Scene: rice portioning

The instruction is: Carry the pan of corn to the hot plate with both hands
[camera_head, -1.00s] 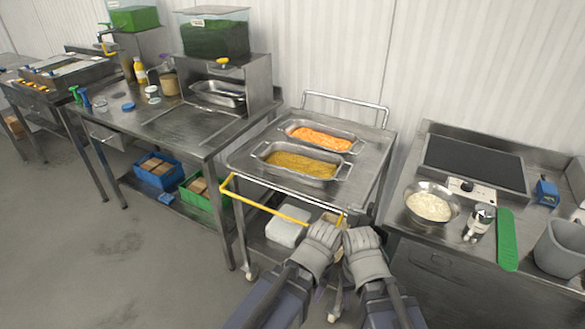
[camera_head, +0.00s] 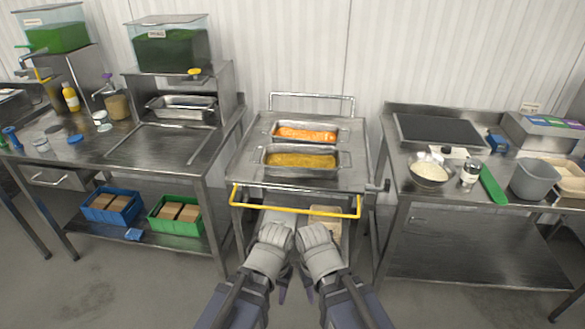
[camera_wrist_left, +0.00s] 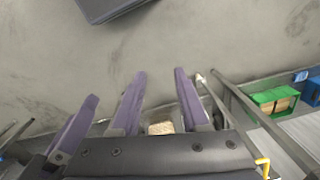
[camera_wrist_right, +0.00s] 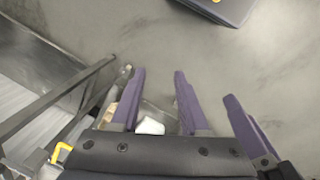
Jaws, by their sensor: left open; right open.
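The pan of corn (camera_head: 301,174) is a steel pan with side handles and yellow contents, standing on the front part of the steel cart's top. The hot plate (camera_head: 438,129) is a flat dark surface on the right-hand counter, with nothing on it. My left gripper (camera_head: 280,288) and right gripper (camera_head: 309,288) hang side by side in front of the cart, nearer than its yellow handle and apart from the pan. Both are open and empty, with purple fingers pointing down at the floor in the left wrist view (camera_wrist_left: 161,73) and right wrist view (camera_wrist_right: 159,75).
A pan of orange food (camera_head: 305,140) stands behind the corn on the cart (camera_head: 240,172). The cart's yellow handle (camera_head: 295,210) crosses in front.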

